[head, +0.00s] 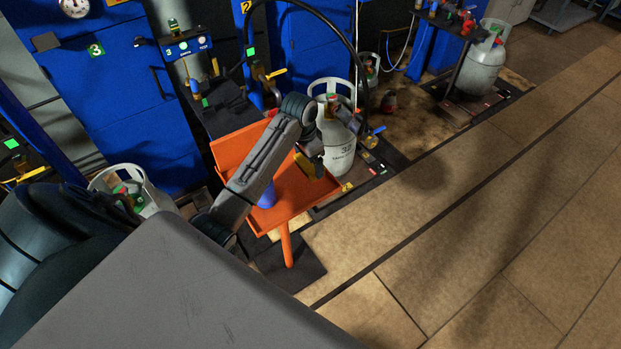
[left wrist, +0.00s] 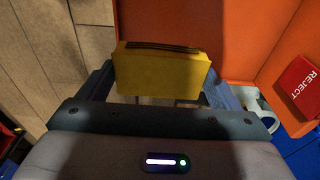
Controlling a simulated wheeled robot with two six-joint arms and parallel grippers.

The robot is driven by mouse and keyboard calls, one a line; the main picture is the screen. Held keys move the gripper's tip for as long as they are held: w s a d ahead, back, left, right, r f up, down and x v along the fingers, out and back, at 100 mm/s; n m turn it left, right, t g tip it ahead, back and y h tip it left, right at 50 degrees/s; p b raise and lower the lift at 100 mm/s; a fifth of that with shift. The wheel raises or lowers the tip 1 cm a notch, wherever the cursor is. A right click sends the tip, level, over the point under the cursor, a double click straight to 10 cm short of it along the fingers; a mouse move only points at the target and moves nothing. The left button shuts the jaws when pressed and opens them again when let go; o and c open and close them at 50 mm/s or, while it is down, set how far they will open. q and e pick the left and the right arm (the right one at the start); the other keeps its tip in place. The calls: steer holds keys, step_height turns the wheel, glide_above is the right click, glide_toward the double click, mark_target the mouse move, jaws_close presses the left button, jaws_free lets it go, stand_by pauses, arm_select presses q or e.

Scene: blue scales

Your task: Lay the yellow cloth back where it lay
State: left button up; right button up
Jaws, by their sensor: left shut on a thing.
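The yellow cloth (left wrist: 160,72) is a folded, block-like bundle with dark lines along its top edge in the left wrist view. My left gripper (head: 312,160) is shut on it, with a finger at each side. In the head view the cloth (head: 303,164) shows as a small yellow patch at the gripper, over the orange stand tray (head: 303,203). I cannot tell whether the cloth touches the tray. My arm hides part of the tray. My right gripper is not in view.
A blue object (head: 267,198) stands on the tray by my arm. A red REJECT piece (left wrist: 302,87) lies at the right in the wrist view. A grey gas cylinder (head: 337,145) stands close behind the tray. The tiled floor (head: 450,200) at right is clear.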

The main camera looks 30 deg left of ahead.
mark_target(306, 163)
arm_select(q)
steer(key=f, duration=0.2)
steer(key=shift+s+f, duration=0.25)
steer(key=shift+f, duration=0.05)
step_height(306, 163, down, 4)
steer(key=shift+w+f+p, duration=0.1)
steer(key=shift+p, duration=0.5)
steer(key=shift+f, duration=0.2)
steer(key=shift+f, duration=0.15)
steer(key=o, duration=1.2)
steer(key=r, duration=0.4)
steer(key=s+r+b, duration=0.1)
steer(key=r, duration=0.3)
steer(key=r+b, duration=0.1)
steer(key=r, duration=0.3)
steer(key=shift+s+a+r, duration=0.1)
steer(key=shift+s+a, duration=0.05)
steer(key=shift+a, duration=0.2)
